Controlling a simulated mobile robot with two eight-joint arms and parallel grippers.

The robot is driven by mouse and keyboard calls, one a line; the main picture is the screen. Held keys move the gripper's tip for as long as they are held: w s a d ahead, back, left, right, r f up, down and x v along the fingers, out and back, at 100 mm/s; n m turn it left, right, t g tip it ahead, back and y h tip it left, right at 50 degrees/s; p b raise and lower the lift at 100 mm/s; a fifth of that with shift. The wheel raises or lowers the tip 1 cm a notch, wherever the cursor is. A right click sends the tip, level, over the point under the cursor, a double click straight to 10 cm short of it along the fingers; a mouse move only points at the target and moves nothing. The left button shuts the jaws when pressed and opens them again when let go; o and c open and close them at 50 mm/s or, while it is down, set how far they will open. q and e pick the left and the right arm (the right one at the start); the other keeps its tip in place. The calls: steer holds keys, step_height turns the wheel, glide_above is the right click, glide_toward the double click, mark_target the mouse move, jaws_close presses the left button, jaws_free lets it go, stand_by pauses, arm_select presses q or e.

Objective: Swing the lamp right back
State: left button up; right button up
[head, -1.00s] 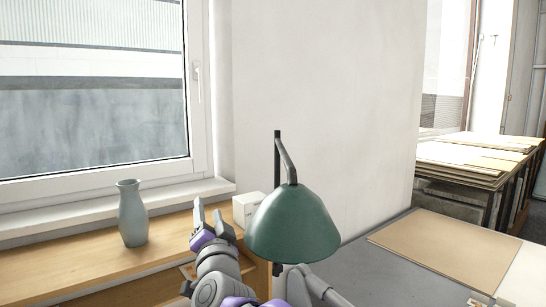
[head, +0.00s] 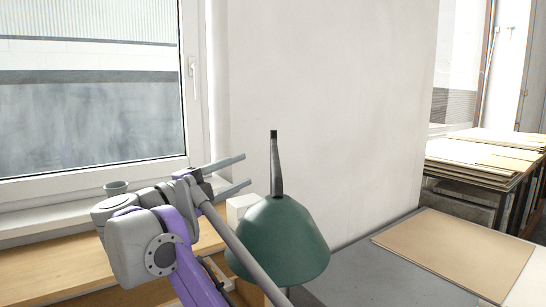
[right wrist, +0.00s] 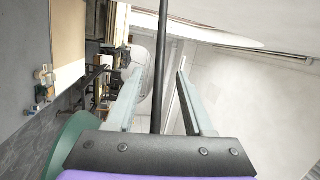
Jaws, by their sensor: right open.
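The lamp has a green shade (head: 280,242) right of centre in the head view, on a dark arm (head: 277,180) that comes toward me from the top of its post. My right gripper (head: 245,170) is open, to the left of the lamp arm and above the shade's left side. In the right wrist view a dark rod of the lamp (right wrist: 161,60) runs between the open fingers; I cannot tell whether it touches them. The green shade (right wrist: 72,142) shows at lower left there. My left gripper is not in view.
A small white box (head: 240,207) stands behind the shade. A vase (head: 116,186) is mostly hidden behind my right arm. A brown board (head: 455,252) lies on the grey table at right. The wall (head: 330,100) and window (head: 90,110) bound the back.

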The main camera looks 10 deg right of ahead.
steer(key=x, duration=0.9)
steer(key=shift+w+d+p, duration=0.2)
steer(key=shift+d+p, duration=0.15)
steer(key=shift+r, duration=0.1)
jaws_close()
stand_by(0.8)
